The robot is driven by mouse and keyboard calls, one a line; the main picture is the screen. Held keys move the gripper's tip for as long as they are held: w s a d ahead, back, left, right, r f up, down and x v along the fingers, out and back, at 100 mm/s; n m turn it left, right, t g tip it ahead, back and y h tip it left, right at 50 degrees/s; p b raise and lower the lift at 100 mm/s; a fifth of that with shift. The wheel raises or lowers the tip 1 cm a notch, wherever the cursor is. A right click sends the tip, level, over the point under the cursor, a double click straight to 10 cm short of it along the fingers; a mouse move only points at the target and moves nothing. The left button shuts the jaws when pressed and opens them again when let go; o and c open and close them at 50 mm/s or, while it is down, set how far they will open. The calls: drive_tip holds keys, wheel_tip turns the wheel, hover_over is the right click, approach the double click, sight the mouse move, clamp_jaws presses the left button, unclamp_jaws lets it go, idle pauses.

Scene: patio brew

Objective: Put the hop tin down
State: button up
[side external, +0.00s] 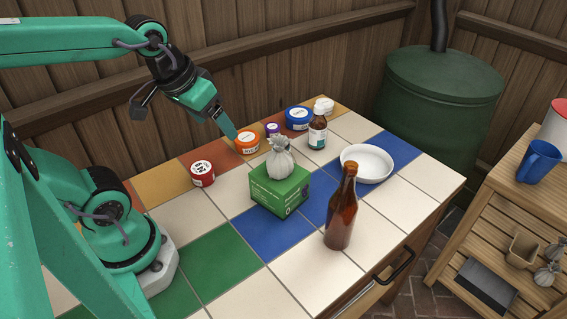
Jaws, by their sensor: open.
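Several small tins stand along the back of the tiled table: a red one (203,174) with a white lid, an orange one (247,142), a small purple one (272,130), a blue one (299,118) and a white one (323,105). Their labels are too small to read, so I cannot tell which is the hop tin. My gripper (229,128) is open, pointing down beside the left of the orange tin, its tips close to the rim. I cannot tell whether they touch it. I see nothing held. The orange tin stands upright on the tiles.
A tied grey sack (280,160) sits on a green box (280,191) in front of the tins. A brown dropper bottle (318,130), a white bowl (367,165) and a tall brown bottle (341,214) stand to the right. The front-left tiles (215,265) are clear.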

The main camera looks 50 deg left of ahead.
drive_tip(key=shift+s+d+r+m+t, duration=0.2)
drive_tip(key=shift+s+d+r+m, duration=0.1)
drive_tip(key=shift+d+m, duration=0.2)
drive_tip(key=shift+s+d+r+m+t, duration=0.2)
drive_tip(key=shift+d+r+m, duration=0.15)
drive_tip(key=shift+m, duration=0.25)
